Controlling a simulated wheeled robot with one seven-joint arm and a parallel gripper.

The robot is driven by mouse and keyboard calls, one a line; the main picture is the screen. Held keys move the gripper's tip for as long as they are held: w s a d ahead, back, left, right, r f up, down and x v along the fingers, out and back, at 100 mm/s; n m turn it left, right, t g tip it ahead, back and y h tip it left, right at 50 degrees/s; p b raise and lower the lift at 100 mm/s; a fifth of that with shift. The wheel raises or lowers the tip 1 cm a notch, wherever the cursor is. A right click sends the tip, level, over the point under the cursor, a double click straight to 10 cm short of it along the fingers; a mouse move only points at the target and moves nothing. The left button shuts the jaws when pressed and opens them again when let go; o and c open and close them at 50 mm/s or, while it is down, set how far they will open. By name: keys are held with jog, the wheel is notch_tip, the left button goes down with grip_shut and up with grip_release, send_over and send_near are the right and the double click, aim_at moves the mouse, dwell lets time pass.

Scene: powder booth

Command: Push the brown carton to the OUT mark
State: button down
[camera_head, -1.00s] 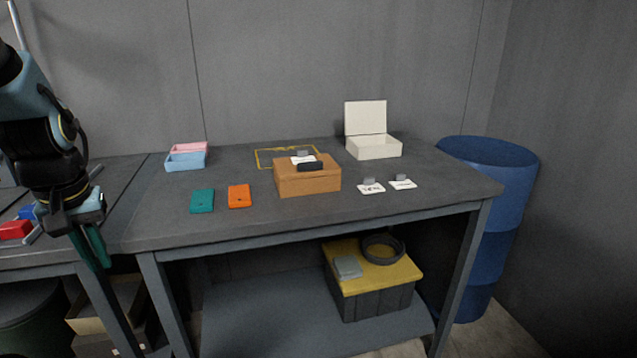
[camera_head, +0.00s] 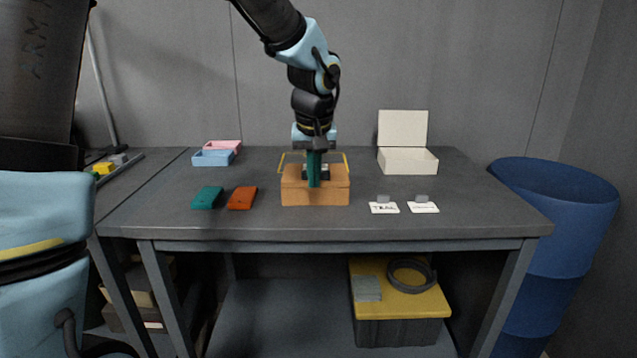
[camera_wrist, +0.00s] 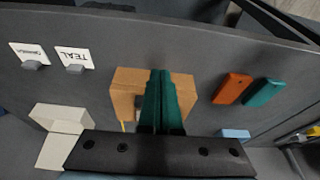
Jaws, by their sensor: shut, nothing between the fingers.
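The brown carton (camera_head: 300,198) stands near the middle of the table. Its top also shows in the wrist view (camera_wrist: 127,80). A yellow outline (camera_head: 345,158) lies on the table just behind it, partly hidden by the carton and my arm; I cannot read an OUT label there. My gripper (camera_head: 314,185) points down over the carton, its teal fingers together and empty. In the wrist view the fingertips (camera_wrist: 161,72) overlap the carton. I cannot tell whether they touch it. A dark item on the carton top is mostly hidden behind the fingers.
Teal (camera_head: 207,197) and orange (camera_head: 242,198) flat cases lie left of the carton. Two label cards (camera_head: 384,208) (camera_head: 423,207) lie to its right. An open white box (camera_head: 408,161) stands back right; blue (camera_head: 213,158) and pink (camera_head: 223,145) boxes stand back left.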

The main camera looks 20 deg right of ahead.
aim_at(313, 207)
jog(key=p+x, duration=0.1)
jog(key=x, duration=0.7)
jog(key=shift+f, duration=0.3)
jog(key=shift+w+d+r+p, duration=0.1)
jog(key=shift+w+d+p, duration=0.15)
jog(key=shift+w+p, duration=0.25)
jog(key=shift+w+d+p, duration=0.2)
jog(key=shift+w+p, duration=0.1)
jog(key=shift+w, duration=0.35)
jog(key=shift+w+d, duration=0.3)
jog(key=shift+w, duration=0.4)
